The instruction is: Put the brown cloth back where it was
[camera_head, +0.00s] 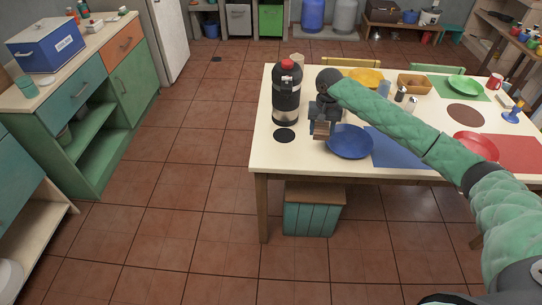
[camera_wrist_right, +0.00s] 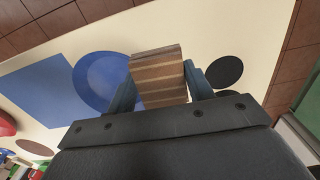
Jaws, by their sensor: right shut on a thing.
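The brown cloth (camera_wrist_right: 158,76) shows in the right wrist view as a folded, striped brown bundle between the two fingers of my right gripper (camera_wrist_right: 160,92). In the head view my right gripper (camera_head: 322,120) is over the left part of the cream table (camera_head: 262,155), between a large black bottle and a blue plate. The cloth (camera_head: 321,130) hangs below the fingers there, small and partly hidden. I cannot tell whether it touches the tabletop. My left gripper is not in view.
The black bottle (camera_head: 287,98) with a red cap stands close on the left, behind a flat black disc (camera_head: 285,135). The blue plate (camera_head: 350,142) and blue placemat (camera_head: 400,150) are on the right. A green-and-wood box (camera_head: 311,215) stands under the table. A cabinet (camera_head: 85,110) is at left.

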